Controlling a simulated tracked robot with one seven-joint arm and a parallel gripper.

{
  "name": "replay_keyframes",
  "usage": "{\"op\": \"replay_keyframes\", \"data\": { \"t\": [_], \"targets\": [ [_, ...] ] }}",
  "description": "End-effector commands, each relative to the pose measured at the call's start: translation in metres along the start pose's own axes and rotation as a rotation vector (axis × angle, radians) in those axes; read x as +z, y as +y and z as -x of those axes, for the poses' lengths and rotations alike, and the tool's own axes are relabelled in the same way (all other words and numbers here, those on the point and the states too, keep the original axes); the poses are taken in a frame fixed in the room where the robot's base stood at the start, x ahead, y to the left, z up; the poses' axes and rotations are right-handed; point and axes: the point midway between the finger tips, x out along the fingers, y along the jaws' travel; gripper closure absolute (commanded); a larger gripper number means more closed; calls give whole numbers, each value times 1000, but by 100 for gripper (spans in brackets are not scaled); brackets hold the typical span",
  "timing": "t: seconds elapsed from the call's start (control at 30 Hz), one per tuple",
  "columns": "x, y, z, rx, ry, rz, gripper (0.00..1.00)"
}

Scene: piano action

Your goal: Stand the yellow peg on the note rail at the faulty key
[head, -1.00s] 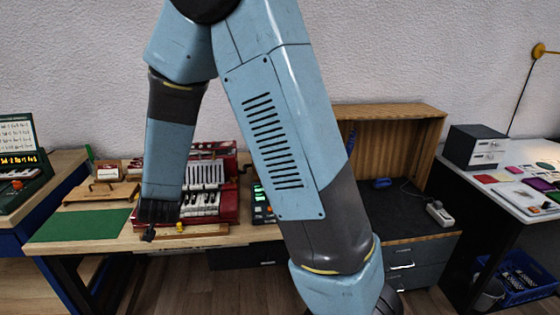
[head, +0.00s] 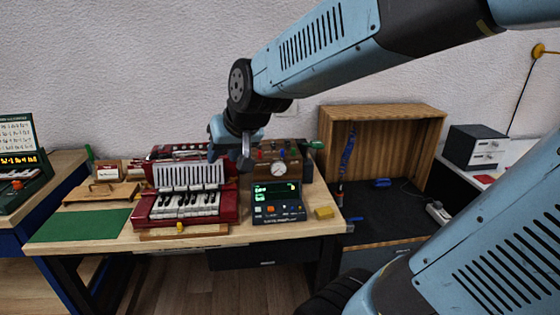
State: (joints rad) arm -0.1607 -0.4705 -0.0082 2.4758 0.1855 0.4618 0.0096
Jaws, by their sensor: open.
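The red piano action model (head: 228,205) with white and black keys (head: 187,205) stands on the wooden bench. A pale wooden strip that looks like the note rail (head: 210,232) runs along its front. A small yellow peg (head: 180,228) is at this rail, in front of the keys left of the middle; it looks upright, but it is too small to be sure. My gripper (head: 230,158) is open and empty, raised above the back right of the piano model, well apart from the peg. I cannot tell which key is faulty.
A box with a gauge (head: 290,158) is behind. A green mat (head: 80,226) lies to the left. A wooden cabinet (head: 395,112) is at right.

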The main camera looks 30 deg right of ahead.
Motion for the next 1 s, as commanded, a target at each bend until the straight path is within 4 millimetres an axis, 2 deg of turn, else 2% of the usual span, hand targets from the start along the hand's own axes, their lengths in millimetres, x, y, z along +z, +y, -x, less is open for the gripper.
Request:
{"op": "replay_keyframes", "data": {
  "t": [0.03, 0.2, 0.4, 0.57, 1.0],
  "targets": [
    [8, 10, 17, 21, -11, 7, 59],
    [42, 38, 62, 98, -86, 33, 59],
    [72, 59, 95, 167, -149, 40, 59],
    [81, 58, 102, 187, -168, 41, 59],
    [81, 58, 102, 186, -169, 41, 59]
  ]
}}
